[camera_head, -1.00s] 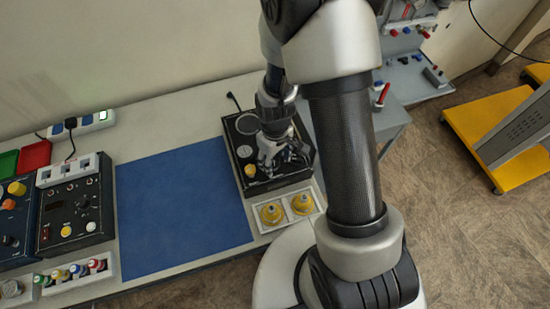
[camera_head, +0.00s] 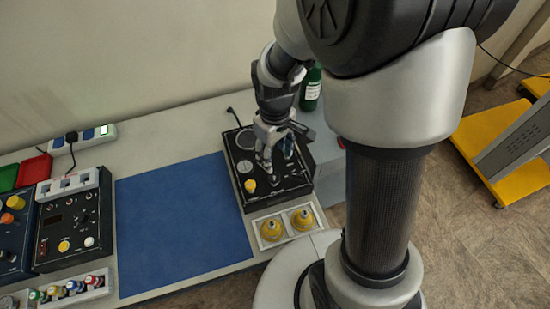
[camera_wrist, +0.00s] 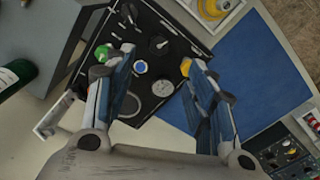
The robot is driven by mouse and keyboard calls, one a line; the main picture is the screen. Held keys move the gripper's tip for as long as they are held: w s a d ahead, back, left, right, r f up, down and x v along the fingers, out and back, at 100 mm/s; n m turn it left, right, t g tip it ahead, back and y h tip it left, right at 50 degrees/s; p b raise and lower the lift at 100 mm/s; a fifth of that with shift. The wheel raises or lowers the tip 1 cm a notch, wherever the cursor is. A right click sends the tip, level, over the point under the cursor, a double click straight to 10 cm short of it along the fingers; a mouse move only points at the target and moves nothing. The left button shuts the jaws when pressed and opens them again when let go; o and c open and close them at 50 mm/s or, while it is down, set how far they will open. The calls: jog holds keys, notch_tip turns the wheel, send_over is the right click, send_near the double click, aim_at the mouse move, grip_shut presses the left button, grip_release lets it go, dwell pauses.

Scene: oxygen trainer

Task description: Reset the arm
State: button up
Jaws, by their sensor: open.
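My gripper (camera_head: 277,165) hangs above the black control box (camera_head: 246,196) at the right end of the bench in the head view. In the wrist view my gripper (camera_wrist: 158,75) has its two fingers spread wide, with nothing between them. Below the fingers the black box (camera_wrist: 163,22) shows a white round gauge (camera_wrist: 163,88), a smaller dial and a green knob (camera_wrist: 103,53). A yellow knob (camera_head: 250,186) sits on the box in the head view. The fingers appear to be above the box; contact cannot be told.
A blue mat (camera_head: 180,225) lies left of the box. Two yellow-topped parts sit in a white tray (camera_head: 287,241) in front of it. A green bottle (camera_head: 311,90) stands behind my arm. A second control box (camera_head: 72,225) and a power strip (camera_head: 84,138) are at the left.

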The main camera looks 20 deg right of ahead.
jog(key=shift+r, duration=0.15)
dwell(0.4)
jog(key=s+r+m+t+b, duration=0.4)
jog(key=s+r, duration=0.8)
jog(key=s, duration=0.3)
jog(key=m+b, duration=0.1)
jog(key=b, duration=0.1)
jog(key=shift+t+b, duration=0.3)
jog(key=shift+b, duration=0.05)
jog(key=shift+w+r, duration=0.1)
dwell(1.5)
